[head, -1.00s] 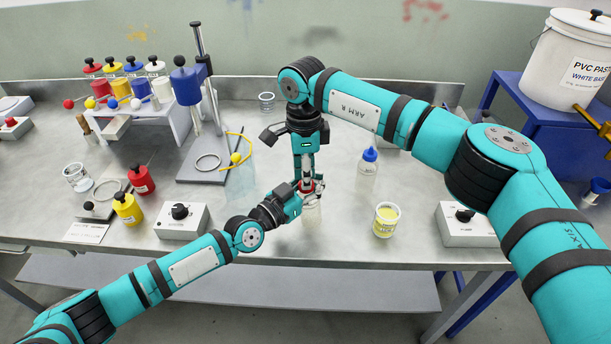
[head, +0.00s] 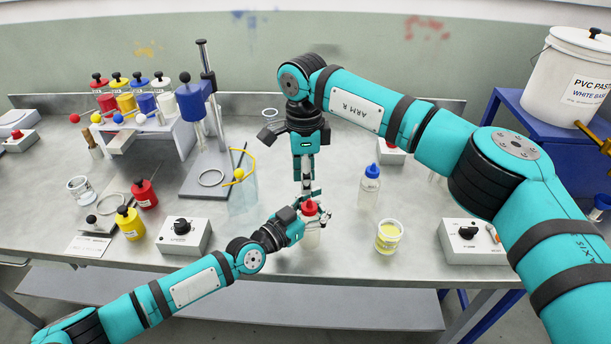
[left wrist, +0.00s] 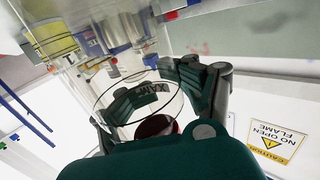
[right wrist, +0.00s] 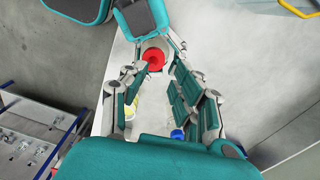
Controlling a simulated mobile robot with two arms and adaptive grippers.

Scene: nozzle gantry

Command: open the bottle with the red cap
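The bottle with the red cap (head: 310,208) is upright near the front middle of the table, its clear body (head: 312,238) partly hidden. The cap sits on its top. My left gripper (head: 299,224) comes from the left and is shut around the bottle; the red cap also shows in the left wrist view (left wrist: 156,127). My right gripper (head: 308,190) points down just above the cap. In the right wrist view its fingers (right wrist: 163,75) are apart, with the red cap (right wrist: 153,60) near the fingertips. Whether a fingertip touches the cap is unclear.
A blue-capped bottle (head: 369,187) and a yellow-filled cup (head: 389,237) stand to the right. A dial box (head: 184,236) and a stand with a blue head (head: 194,100) are to the left. A white bucket (head: 570,80) stands far right.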

